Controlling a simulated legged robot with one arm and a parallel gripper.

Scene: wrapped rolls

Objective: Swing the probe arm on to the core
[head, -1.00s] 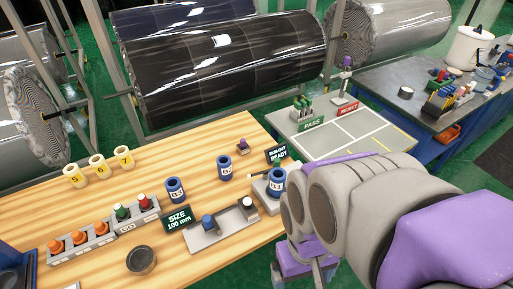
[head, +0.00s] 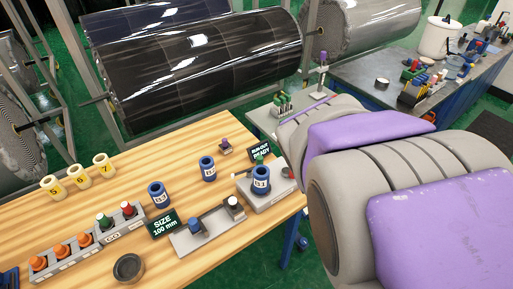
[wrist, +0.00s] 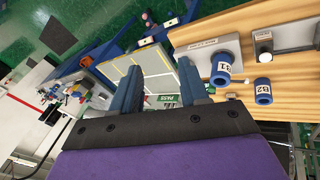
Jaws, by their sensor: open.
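A blue core marked B1 (head: 261,180) stands upright on the grey run-out gauge base (head: 274,193), near the table's right edge. The same core (wrist: 221,68) and base (wrist: 203,45) show in the wrist view. A small dark reddish part (head: 288,172) sits at the base's right end; I cannot tell whether it belongs to the probe arm.
A sign reading "RUN-OUT READY" (head: 261,150) stands behind the B1 core. Blue cores B2 (head: 208,169) and B3 (head: 158,195) stand to its left. The size gauge (head: 209,229) lies in front. The PASS sign (wrist: 165,98) and its tray (wrist: 140,72) are near my fingers.

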